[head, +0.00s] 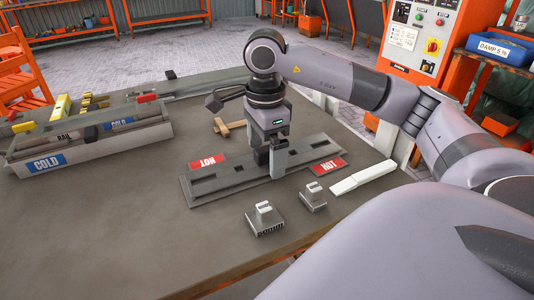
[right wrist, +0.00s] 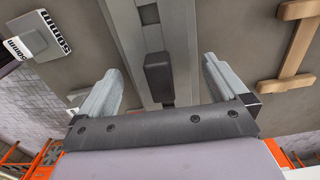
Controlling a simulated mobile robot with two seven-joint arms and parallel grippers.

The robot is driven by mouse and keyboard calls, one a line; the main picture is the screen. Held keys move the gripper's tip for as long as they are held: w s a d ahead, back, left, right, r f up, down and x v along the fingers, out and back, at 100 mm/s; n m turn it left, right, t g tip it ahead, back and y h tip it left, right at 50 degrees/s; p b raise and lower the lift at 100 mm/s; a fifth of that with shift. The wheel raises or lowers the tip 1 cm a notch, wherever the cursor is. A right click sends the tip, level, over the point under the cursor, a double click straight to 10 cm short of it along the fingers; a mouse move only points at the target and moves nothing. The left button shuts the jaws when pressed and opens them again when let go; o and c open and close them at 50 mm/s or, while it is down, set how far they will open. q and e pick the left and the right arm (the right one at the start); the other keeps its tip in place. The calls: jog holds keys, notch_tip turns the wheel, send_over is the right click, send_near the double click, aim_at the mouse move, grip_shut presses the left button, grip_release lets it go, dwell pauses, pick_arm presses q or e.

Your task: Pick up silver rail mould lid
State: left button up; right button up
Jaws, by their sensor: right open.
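The silver rail mould lid (head: 222,181) lies flat on the grey table, a long plate with dark slots and red HOT labels near both ends. My right gripper (head: 270,163) points down over its middle. In the right wrist view the gripper (right wrist: 160,85) is open, with a grey finger at each side. A black block, which looks like a handle (right wrist: 158,72) on the lid (right wrist: 128,30), shows between the fingers, apart from both. The gripper hides the lid's middle in the head view. My left gripper is not in view.
Two small metal blocks with white grips, one at the front (head: 265,220) and one beside it (head: 313,198), stand near a pale bar (head: 362,178). A COLD-labelled rack (head: 90,148) stands left. The table's front left is clear.

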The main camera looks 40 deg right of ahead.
jog(key=shift+f, duration=0.3)
jog(key=c, duration=1.4)
jog(key=shift+r, duration=0.1)
jog(key=shift+c, duration=0.6)
jog(key=shift+r, duration=0.1)
